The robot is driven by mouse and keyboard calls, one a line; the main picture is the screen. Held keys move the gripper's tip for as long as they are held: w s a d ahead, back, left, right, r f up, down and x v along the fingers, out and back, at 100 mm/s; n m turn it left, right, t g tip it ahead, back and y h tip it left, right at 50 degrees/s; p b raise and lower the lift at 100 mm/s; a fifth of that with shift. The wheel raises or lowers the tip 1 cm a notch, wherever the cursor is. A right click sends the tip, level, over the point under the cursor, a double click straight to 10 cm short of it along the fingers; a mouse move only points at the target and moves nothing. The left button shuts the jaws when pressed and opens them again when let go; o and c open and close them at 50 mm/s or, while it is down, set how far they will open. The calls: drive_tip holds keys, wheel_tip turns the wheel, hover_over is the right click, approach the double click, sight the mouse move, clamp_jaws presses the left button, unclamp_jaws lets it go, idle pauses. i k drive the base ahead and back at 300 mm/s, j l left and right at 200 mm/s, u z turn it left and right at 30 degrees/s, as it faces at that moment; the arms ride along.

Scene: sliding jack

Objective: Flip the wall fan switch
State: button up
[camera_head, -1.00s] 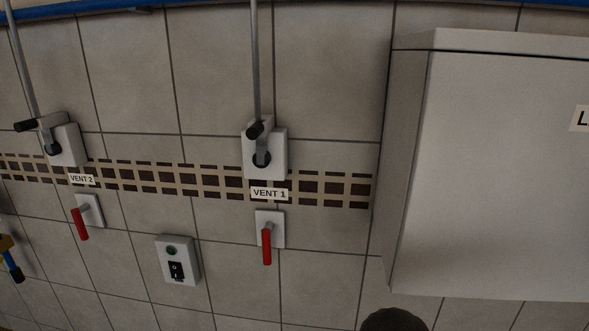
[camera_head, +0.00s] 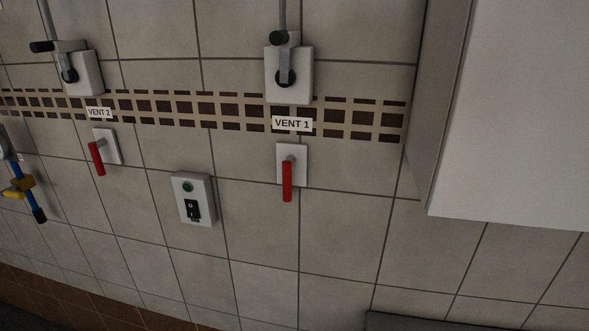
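A small light-grey switch box (camera_head: 194,199) is fixed to the tiled wall, left of centre, between and below the two vent handles. It has a round dark green button or lamp (camera_head: 187,186) at its top and a black rocker switch (camera_head: 193,209) below. Which way the rocker is set is too small to tell. No label naming a fan is readable on the box. My gripper is not in view.
Red levers, VENT 1 (camera_head: 287,180) and VENT 2 (camera_head: 98,157), flank the box, with crank boxes (camera_head: 288,75) (camera_head: 83,74) above them. A large pale cabinet (camera_head: 520,120) juts out at right. A blue and yellow fitting (camera_head: 22,185) is at far left. Wall below the box is clear.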

sight(193, 211)
drive_tip(key=u, duration=1.25)
